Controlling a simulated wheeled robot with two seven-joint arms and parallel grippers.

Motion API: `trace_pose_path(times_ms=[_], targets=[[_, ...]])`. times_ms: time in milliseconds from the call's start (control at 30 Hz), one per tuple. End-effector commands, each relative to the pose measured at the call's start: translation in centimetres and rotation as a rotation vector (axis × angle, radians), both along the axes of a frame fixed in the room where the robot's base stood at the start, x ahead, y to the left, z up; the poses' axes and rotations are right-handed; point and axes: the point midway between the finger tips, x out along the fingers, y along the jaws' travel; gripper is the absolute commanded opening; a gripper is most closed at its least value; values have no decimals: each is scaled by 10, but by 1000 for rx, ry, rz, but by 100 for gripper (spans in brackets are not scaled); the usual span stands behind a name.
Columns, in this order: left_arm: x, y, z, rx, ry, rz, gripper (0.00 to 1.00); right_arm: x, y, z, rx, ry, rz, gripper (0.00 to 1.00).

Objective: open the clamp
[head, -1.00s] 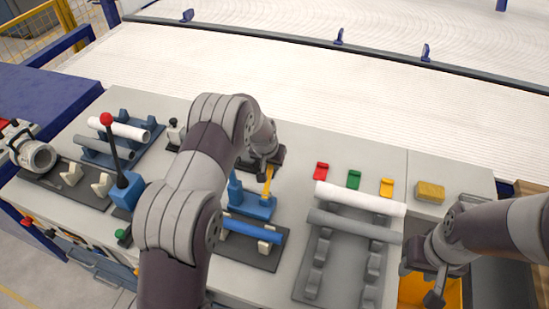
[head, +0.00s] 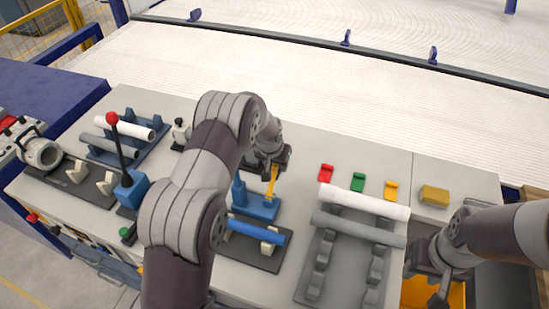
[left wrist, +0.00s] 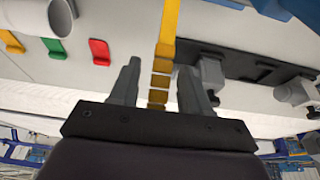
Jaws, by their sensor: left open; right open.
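The clamp has a blue body (head: 258,207) on the table, with a blue pipe (head: 255,231) in front of it on a dark base. Its yellow handle (head: 271,182) stands up towards my left gripper (head: 272,165). In the left wrist view, my left gripper (left wrist: 158,75) is open, with the yellow handle (left wrist: 169,28) running between its two fingers. I cannot tell whether the fingers touch it. My right gripper (head: 424,284) is open and empty above the yellow bin at the right.
A white pipe (head: 364,201) and a grey pipe (head: 357,228) lie on a grey rack right of the clamp. Red (head: 325,173), green (head: 357,181) and yellow (head: 391,190) pieces lie behind. A red-knobbed lever (head: 113,119) stands at left. A yellow bin (head: 420,292) is at right.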

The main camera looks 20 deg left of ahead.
Motion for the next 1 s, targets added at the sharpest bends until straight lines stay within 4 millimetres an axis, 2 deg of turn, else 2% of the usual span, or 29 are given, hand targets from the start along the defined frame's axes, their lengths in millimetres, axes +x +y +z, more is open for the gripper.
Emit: trace_pose_path(times_ms=[167, 300, 500, 667, 1000], targets=[[-11, 1, 32, 1, -4, -1, 47, 0, 0, -13, 0, 0, 0, 43], [-22, 1, 64, 0, -3, -1, 47, 0, 0, -21, 0, 0, 0, 43], [-34, 1, 101, 0, -1, 0, 47, 0, 0, -28, 0, 0, 0, 43], [-38, 1, 111, 0, 2, 0, 47, 0, 0, -29, 0, 0, 0, 43], [-38, 1, 112, 0, 3, 0, 47, 0, 0, -28, 0, 0, 0, 43]])
